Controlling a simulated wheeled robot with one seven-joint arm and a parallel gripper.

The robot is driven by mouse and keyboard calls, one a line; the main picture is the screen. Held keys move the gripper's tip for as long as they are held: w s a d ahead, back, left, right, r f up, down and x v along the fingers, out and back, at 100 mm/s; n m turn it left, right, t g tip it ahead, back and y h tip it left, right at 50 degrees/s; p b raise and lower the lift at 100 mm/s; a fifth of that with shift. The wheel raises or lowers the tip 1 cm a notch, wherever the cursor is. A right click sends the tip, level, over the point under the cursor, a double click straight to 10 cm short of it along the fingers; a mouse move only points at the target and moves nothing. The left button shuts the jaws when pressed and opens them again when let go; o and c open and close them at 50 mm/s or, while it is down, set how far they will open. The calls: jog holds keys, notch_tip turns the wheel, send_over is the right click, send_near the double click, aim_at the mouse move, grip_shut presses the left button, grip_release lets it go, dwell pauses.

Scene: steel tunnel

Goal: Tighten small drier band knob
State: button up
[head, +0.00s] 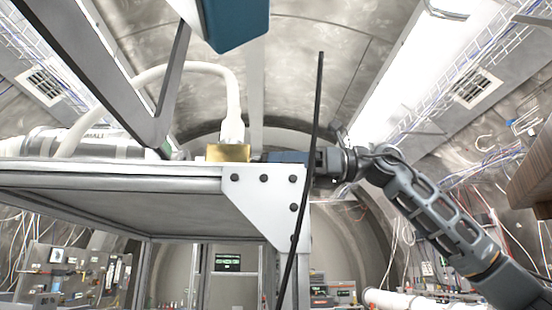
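My arm comes in from the right in the head view and points left across the top corner of a steel-framed bench. The end of my arm, with my gripper (286,157), is at the bench's right edge, behind the white corner plate. My fingertips are too small and covered to tell whether they are open or shut. A brass-coloured block (228,152) sits on the bench top just left of my gripper, with a white hose (233,110) rising from it. A small dark part lies between block and gripper. I cannot make out the small drier band knob or any contact with it.
The bench (110,170) fills the left, with a grey diagonal frame bar (95,65) above it. A thin black rod (303,190) crosses in front of my arm's end. A teal box-like part (235,22) hangs at the top. A wooden object (530,180) is at far right.

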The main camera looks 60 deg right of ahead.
jog(key=shift+w+a, duration=0.4)
jog(key=shift+w, duration=0.05)
